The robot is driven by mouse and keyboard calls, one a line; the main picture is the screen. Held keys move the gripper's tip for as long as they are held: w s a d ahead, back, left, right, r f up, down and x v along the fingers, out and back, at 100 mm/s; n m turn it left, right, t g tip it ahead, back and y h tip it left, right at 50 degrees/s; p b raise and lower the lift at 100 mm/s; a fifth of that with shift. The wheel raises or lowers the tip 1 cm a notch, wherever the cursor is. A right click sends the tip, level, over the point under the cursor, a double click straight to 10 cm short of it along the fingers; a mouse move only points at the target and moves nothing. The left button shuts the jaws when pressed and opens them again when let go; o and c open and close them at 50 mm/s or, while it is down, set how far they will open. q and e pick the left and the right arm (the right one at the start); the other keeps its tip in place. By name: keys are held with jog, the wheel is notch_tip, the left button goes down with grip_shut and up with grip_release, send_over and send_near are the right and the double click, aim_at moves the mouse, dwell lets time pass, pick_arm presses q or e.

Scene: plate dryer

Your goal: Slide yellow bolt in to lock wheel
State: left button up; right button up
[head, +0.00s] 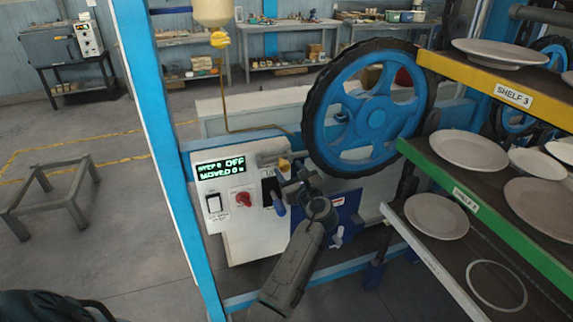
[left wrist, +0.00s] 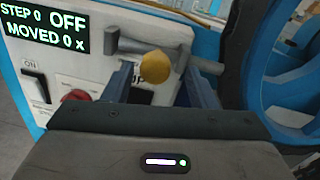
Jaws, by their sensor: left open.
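The yellow bolt knob (left wrist: 155,67) sits in front of a grey bolt housing (left wrist: 125,45) on top of the white control box, and a grey rod (left wrist: 206,66) sticks out to the right toward the wheel. The rod's tip looks short of the wheel. In the head view the yellow knob (head: 284,164) is small and partly behind my gripper. The blue wheel (head: 376,118) with a black tyre stands right of the box. My left gripper (left wrist: 158,88) is open, with one blue finger on each side below the knob; contact cannot be told. My right gripper is not in view.
The control box (head: 240,235) has a display (head: 220,167) reading "STEP 0 OFF, MOVED 0", a white switch (head: 214,204) and a red knob (head: 243,199). A plate rack (head: 485,85) stands close on the right. A blue post (head: 165,150) stands left of the box.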

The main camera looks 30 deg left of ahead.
pick_arm(q)
jog(key=p+v, duration=0.1)
jog(key=v, duration=0.7)
jog(key=shift+w, duration=0.1)
